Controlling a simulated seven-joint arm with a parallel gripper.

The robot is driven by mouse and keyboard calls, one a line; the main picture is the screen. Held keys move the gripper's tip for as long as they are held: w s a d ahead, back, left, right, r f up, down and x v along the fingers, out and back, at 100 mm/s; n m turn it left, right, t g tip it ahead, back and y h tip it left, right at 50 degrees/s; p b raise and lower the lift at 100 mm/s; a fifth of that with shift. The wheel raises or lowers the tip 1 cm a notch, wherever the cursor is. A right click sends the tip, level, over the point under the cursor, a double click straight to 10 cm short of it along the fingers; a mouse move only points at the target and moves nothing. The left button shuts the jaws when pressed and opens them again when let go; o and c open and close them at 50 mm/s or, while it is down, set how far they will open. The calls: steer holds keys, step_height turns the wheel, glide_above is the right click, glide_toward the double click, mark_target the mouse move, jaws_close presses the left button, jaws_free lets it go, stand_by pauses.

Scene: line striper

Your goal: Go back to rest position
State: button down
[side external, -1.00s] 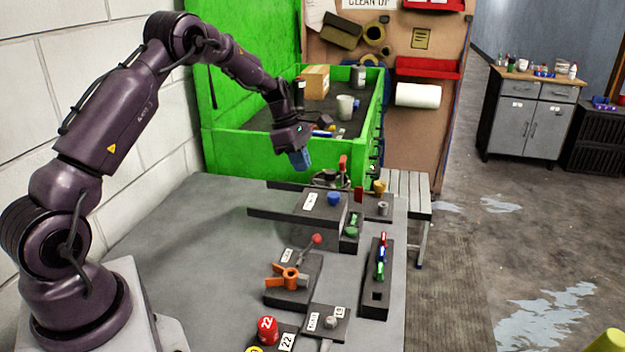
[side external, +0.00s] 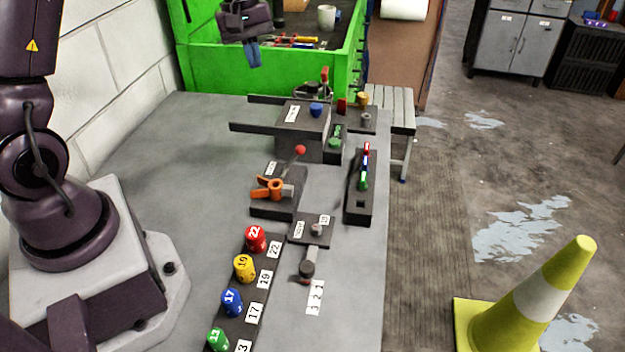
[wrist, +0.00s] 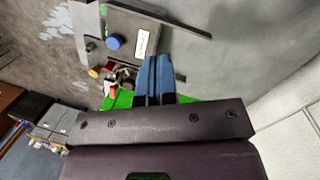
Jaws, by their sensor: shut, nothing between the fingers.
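My gripper (side external: 254,58) hangs in the air at the back of the table in the side view, in front of the open green tool chest (side external: 200,62). Its blue fingers point down and are closed together with nothing between them. In the wrist view the fingers (wrist: 155,78) lie side by side. The black fixture with a blue knob (side external: 316,109) stands on the grey table (side external: 170,165), right of and below the gripper in the picture. The same blue knob shows in the wrist view (wrist: 115,42). My gripper touches none of these things.
An orange-handled fixture (side external: 272,188) with a red-ball lever, a slotted block with coloured pieces (side external: 359,190) and numbered knobs (side external: 256,238) stand on the table. The table's left part is bare. A yellow cone (side external: 545,285) stands on the floor at right.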

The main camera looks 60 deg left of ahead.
steer(key=s+d+r+m+t+y, duration=0.1)
steer(key=s+d+r+m+t, duration=0.1)
steer(key=s+d+r+m, duration=0.3)
steer(key=s+d+r+m+t+y, duration=0.1)
steer(key=s+d+r+m+t, duration=0.1)
steer(key=s+d+r+m, duration=0.3)
steer(key=s+d+m, duration=0.4)
steer(key=s+d, duration=0.3)
steer(key=s, duration=0.1)
steer(key=shift+r+t, duration=0.3)
steer(key=shift+r, duration=0.05)
